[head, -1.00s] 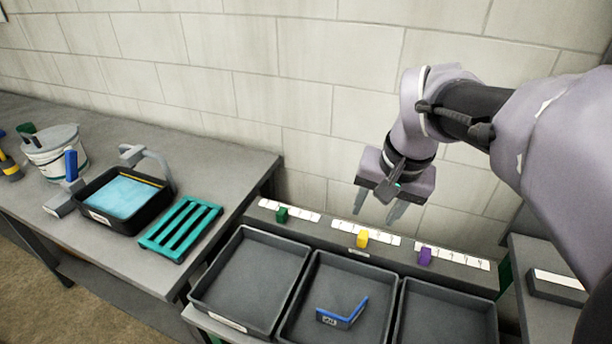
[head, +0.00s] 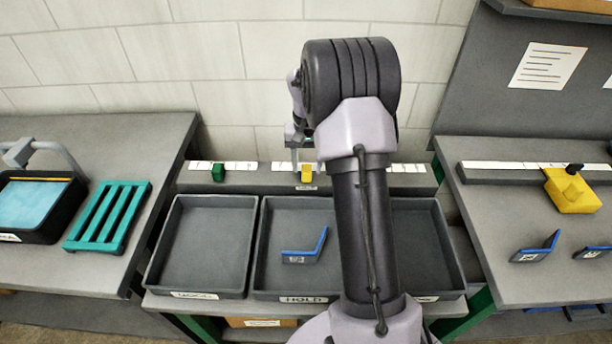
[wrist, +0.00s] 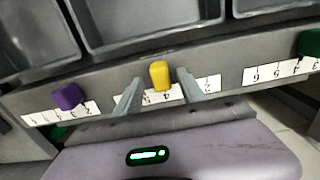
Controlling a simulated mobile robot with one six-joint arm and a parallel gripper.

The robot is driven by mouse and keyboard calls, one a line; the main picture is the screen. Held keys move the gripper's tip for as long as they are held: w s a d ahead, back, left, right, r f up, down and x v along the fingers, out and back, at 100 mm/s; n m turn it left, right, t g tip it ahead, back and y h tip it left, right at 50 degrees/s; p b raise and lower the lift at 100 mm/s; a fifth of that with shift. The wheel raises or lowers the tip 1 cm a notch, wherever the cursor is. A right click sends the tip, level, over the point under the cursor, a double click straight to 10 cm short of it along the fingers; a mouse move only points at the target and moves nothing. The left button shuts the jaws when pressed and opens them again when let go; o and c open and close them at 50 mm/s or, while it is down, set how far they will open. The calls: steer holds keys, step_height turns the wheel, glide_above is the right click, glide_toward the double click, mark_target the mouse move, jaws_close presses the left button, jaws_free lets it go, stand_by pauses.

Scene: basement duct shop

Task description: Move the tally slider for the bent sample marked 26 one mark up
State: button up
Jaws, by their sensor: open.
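A blue-edged bent sample (head: 305,248) lies in the middle tray, labelled HOLD (head: 302,299); its own tag is too small to read. Behind that tray is the yellow slider (head: 306,174) on a white numbered strip; it also shows in the wrist view (wrist: 159,74). In the wrist view my gripper (wrist: 160,80) is open, one finger on each side of the yellow slider, with gaps visible. The fingers cover parts of the strip. In the head view my arm hides most of the gripper.
A green slider (head: 218,172) sits behind the left tray (head: 205,293). A purple slider (wrist: 68,96) shows in the wrist view; my arm hides it in the head view. The right bench holds a yellow block (head: 573,192) and two more bent samples (head: 536,250).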

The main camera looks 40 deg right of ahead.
step_height(320, 180, down, 2)
steer(key=shift+f, duration=0.15)
jaws_close()
stand_by(1.4)
